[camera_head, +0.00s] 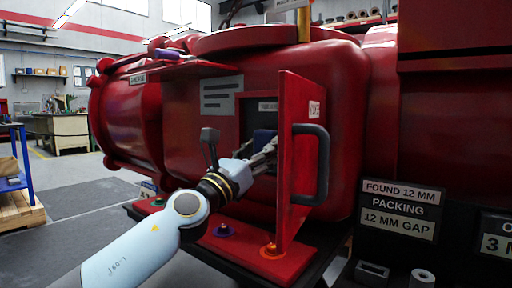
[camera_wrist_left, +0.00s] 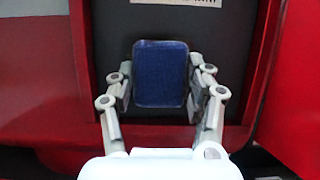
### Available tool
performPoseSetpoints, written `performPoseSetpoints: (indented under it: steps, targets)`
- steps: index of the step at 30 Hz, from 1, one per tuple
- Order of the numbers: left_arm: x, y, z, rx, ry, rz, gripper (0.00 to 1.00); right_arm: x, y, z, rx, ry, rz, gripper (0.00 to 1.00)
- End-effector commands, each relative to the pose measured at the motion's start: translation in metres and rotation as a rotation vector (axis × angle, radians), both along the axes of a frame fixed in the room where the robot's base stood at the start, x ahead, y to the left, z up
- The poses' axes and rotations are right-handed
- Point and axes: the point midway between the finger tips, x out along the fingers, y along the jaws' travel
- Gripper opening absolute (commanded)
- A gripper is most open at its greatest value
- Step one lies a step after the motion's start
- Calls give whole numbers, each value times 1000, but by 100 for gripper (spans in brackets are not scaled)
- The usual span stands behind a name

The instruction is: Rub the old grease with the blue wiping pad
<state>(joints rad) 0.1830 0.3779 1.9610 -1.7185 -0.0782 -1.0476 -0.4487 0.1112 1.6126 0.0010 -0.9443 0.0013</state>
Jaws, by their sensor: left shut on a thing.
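The blue wiping pad (camera_wrist_left: 160,74) is a dark blue rounded block in the left wrist view. My left gripper (camera_wrist_left: 160,85) is shut on it, with one finger at each side. In the head view my left gripper (camera_head: 264,152) reaches into a dark opening (camera_head: 246,122) in the red actuator housing (camera_head: 190,110); the pad (camera_head: 265,138) shows partly behind the fingers. A dark panel (camera_wrist_left: 110,30) lies behind the pad, and I cannot tell whether the pad touches it. The old grease cannot be made out. My right gripper does not show.
An open red door (camera_head: 292,160) with a dark handle (camera_head: 318,165) stands just right of my left gripper. A red ledge (camera_head: 190,245) with coloured round fittings runs below. A packing sign (camera_head: 400,208) stands at the lower right.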

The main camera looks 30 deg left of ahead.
Motion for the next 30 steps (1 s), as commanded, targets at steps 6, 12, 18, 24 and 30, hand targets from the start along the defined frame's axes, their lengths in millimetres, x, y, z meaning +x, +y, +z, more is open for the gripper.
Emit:
performPoseSetpoints:
  steps: [6,12,18,24,30]
  targets:
    - [0,-20,2,-7,-2,-1,26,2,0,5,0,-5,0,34]
    - [0,-33,1,-2,-2,-1,26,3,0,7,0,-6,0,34]
    - [-1,-42,1,-5,-2,-2,26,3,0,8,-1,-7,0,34]
    - [-3,-61,1,-4,-1,-1,26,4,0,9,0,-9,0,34]
    - [-4,-69,0,-1,-1,0,26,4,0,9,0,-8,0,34]
